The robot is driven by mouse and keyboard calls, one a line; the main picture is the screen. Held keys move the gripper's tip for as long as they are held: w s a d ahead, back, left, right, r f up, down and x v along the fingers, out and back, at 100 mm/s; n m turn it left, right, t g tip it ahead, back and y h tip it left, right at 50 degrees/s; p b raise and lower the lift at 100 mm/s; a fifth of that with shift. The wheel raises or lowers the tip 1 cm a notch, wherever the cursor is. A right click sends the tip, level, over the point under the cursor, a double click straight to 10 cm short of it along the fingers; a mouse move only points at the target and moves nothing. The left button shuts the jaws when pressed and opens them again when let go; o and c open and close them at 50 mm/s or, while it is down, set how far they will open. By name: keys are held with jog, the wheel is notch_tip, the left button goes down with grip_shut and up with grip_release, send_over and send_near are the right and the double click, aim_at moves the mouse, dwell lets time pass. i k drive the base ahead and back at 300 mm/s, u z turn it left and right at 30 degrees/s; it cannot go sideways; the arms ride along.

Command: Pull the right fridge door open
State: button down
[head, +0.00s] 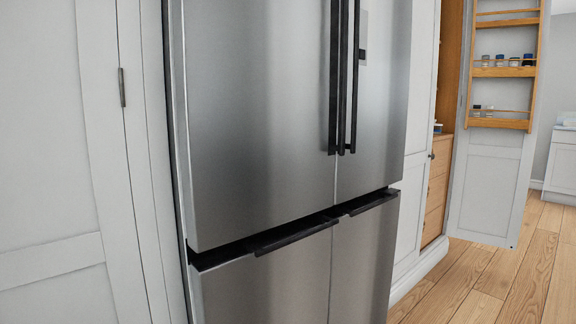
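The steel fridge fills the middle of the head view. Its right door (384,110) is the narrower upper panel and looks shut, flush beside the left door (258,120). A long black vertical bar handle (355,80) runs along the right door's inner edge, close beside the left door's handle (334,80). The tops of the doors and handles are cut off by the frame. My gripper is not in view.
Lower drawers with black handles (295,236) sit below the doors. White cabinet panels (55,150) stand at the left. A cabinet door with wooden racks of jars (503,72) stands open at the right. Bare wooden floor (500,280) lies front right.

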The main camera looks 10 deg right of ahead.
aim_at(378, 85)
jog(key=k, duration=0.6)
jog(key=z, duration=0.5)
jog(key=i, duration=1.65)
jog(key=u, duration=0.45)
